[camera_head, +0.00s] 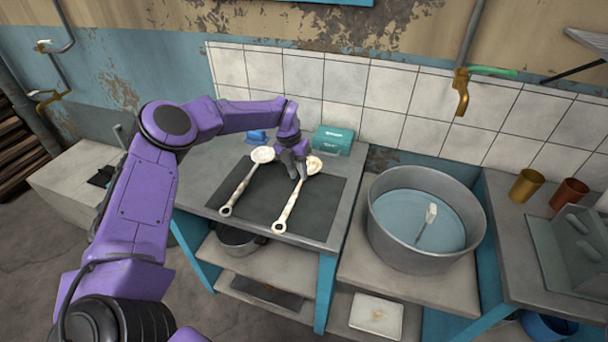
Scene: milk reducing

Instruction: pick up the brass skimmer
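Two long-handled utensils lie on a dark mat (262,207) on the counter. The right one (288,208) has a pale, brown-blotched handle and a bowl with a yellowish tint; it looks like the brass skimmer. The left one (240,187) is paler, with a round whitish bowl at its far end. My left gripper (296,174) points down at the right utensil's neck, just left of its bowl. Its fingers partly cover that neck. I cannot tell whether they are shut or touch it. My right gripper is not in view.
A teal box (333,140) and a small blue object (257,136) stand behind the mat. A large metal tub (384,232) with bluish liquid and a pale-ended tool (430,214) is to the right. Two cups (526,185) stand far right. A pot (240,243) sits below the counter.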

